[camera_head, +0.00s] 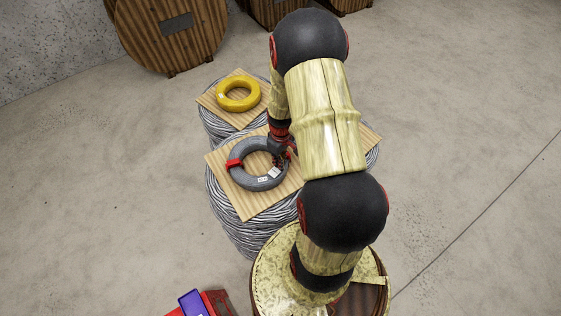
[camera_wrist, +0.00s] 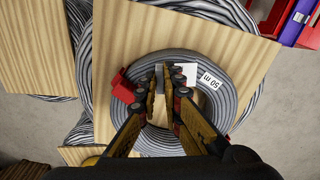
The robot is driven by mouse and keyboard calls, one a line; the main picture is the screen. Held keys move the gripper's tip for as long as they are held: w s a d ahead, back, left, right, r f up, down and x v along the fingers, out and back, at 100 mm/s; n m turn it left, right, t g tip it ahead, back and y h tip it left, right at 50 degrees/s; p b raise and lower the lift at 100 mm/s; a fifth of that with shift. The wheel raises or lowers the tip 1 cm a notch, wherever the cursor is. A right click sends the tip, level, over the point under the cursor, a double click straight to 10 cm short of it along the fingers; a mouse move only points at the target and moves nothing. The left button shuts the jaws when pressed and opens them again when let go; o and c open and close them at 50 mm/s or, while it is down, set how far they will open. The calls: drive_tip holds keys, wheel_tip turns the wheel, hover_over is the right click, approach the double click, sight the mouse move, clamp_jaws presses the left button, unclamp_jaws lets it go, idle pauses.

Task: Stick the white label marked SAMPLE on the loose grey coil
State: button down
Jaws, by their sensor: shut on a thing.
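The loose grey coil (camera_head: 240,177) lies flat on a square wooden board, and also fills the middle of the wrist view (camera_wrist: 225,112). It has a red clip (camera_head: 234,163) on its left side and a printed "50 m" tag (camera_wrist: 210,80). My gripper (camera_head: 279,153) is low over the coil, its fingertips at the ring in the wrist view (camera_wrist: 165,75). It is shut on a small white label (camera_wrist: 188,71), which shows beside the fingertips at the coil's surface. No marking is legible on it. I cannot tell whether it touches the coil.
The wooden board (camera_head: 247,207) rests on a larger bundle of grey cable (camera_head: 238,234). A yellow coil (camera_head: 224,103) lies on another board behind. A red bin (camera_head: 217,301) and a purple one (camera_head: 192,301) are in front. Large wooden reels (camera_head: 165,45) stand at the back.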

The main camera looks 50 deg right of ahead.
drive_tip(key=shift+s+f+b, duration=0.1)
drive_tip(key=shift+f+b, duration=0.4)
drive_tip(key=shift+f, duration=0.15)
idle(1.8)
drive_tip(key=c, duration=2.3)
unclamp_jaws()
drive_tip(key=shift+o, duration=1.3)
drive_tip(key=o, duration=0.3)
drive_tip(key=shift+r, duration=0.15)
drive_tip(key=shift+r+p, duration=2.35)
drive_tip(key=shift+r, duration=1.05)
